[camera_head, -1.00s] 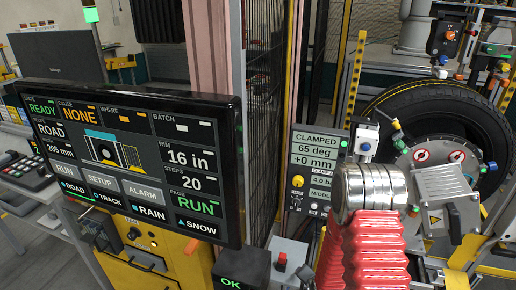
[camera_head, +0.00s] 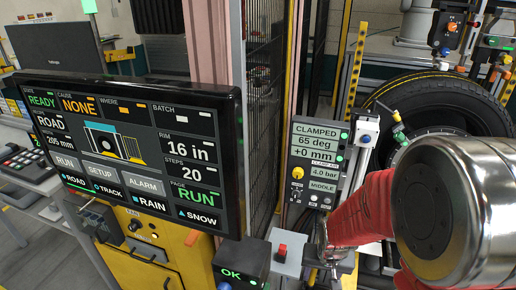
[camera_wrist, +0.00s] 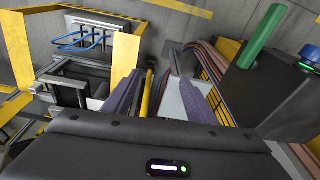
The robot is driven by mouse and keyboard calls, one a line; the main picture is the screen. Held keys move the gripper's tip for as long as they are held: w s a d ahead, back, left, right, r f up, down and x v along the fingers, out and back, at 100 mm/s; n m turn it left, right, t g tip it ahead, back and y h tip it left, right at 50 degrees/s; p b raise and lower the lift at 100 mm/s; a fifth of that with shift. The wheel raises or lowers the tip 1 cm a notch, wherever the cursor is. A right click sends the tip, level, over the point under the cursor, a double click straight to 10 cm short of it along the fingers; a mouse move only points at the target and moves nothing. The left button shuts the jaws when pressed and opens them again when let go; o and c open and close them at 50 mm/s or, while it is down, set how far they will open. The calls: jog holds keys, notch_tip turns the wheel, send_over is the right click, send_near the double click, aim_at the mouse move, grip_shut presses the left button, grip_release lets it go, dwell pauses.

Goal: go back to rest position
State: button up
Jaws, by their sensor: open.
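My gripper (camera_wrist: 158,85) shows in the wrist view as two purple-grey fingers spread apart, with nothing held between them. Beyond it are a yellow post and a pale panel. In the head view my red-sleeved arm with its large metal joint fills the lower right, and the gripper cannot be made out clearly there. The tyre (camera_head: 440,95) stands at the right, partly hidden behind my arm. The clamp panel (camera_head: 318,165) reads CLAMPED, 65 deg, +0 mm and 4.0 bar.
A large monitor (camera_head: 130,150) on the left shows READY and RUN. A yellow cabinet (camera_head: 150,250) stands below it. A small box reading OK (camera_head: 240,265) and a red button (camera_head: 282,250) lie left of my arm. A dark mesh guard (camera_head: 262,110) stands behind.

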jog(key=s+a+r+n+t, duration=0.1)
jog(key=s+r, duration=0.5)
jog(key=r, duration=0.7)
jog(key=s+a+r+n+t, duration=0.1)
jog(key=s+r+t, duration=0.1)
jog(key=s+r, duration=0.5)
notch_tip(320, 180, up, 6)
jog(key=shift+s+a+f+n+t, duration=0.15)
jog(key=shift+a+n+t, duration=0.05)
jog(key=shift+n+t, duration=0.1)
